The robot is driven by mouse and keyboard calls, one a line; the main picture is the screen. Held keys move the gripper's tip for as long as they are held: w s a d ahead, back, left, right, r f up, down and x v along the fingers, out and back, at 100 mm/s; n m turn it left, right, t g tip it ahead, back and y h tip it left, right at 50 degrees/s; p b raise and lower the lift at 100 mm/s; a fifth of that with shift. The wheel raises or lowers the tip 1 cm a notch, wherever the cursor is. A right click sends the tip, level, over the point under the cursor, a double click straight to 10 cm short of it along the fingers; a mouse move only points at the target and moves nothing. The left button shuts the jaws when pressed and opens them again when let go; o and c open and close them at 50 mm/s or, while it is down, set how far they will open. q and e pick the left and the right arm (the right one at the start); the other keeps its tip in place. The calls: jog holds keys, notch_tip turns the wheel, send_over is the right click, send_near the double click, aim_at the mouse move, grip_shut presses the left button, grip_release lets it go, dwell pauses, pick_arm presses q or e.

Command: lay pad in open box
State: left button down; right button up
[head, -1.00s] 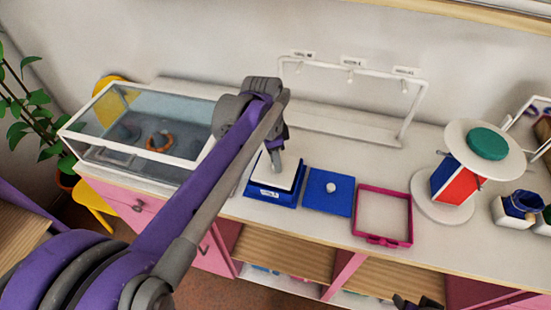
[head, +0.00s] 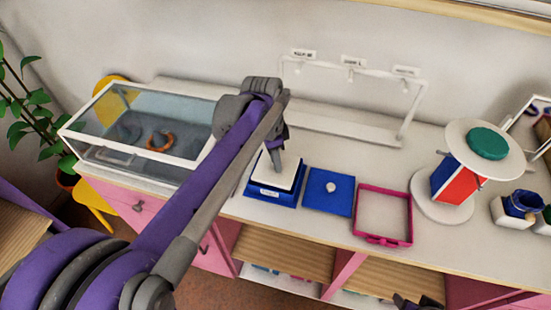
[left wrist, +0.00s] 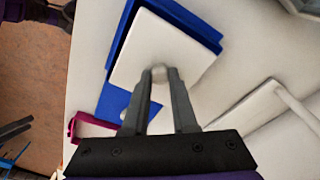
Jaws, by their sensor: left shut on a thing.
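The white pad (left wrist: 150,45) has a round knob, and my left gripper (left wrist: 160,78) is shut on that knob. In the head view the pad (head: 288,172) is at the blue open box (head: 272,196), which has a label on its front. In the left wrist view the box (left wrist: 190,17) shows along two sides of the pad, which looks slightly turned against it. I cannot tell whether the pad rests inside the box or just above it. In the head view my left gripper (head: 277,160) points down at the pad. A dark piece at the bottom edge may be my right gripper (head: 415,303), mostly cut off.
A blue lid with a white knob (head: 317,203) lies right of the box, then a pink-rimmed tray (head: 411,222). A glass case (head: 110,150) stands left, a white rack (head: 345,130) behind, and a round-topped stand (head: 470,165) on the right.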

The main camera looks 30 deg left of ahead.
pick_arm(q)
jog(key=shift+f+b, duration=0.85)
jog(key=shift+f, duration=0.75)
pick_arm(e)
jog(key=shift+s+f, duration=0.15)
jog(key=shift+f, duration=0.4)
jog(key=shift+s+f, duration=0.15)
jog(key=shift+f, duration=0.35)
jog(key=shift+r, duration=0.1)
pick_arm(q)
jog(key=shift+c, duration=1.1)
grip_release()
jog(key=shift+r, duration=0.1)
jog(key=shift+r+p, duration=2.55)
jog(key=shift+r, duration=1.45)
pick_arm(e)
notch_tip(320, 180, up, 6)
jog(key=w, duration=0.2)
jog(key=shift+w+r, duration=0.15)
jog(key=shift+r, duration=0.05)
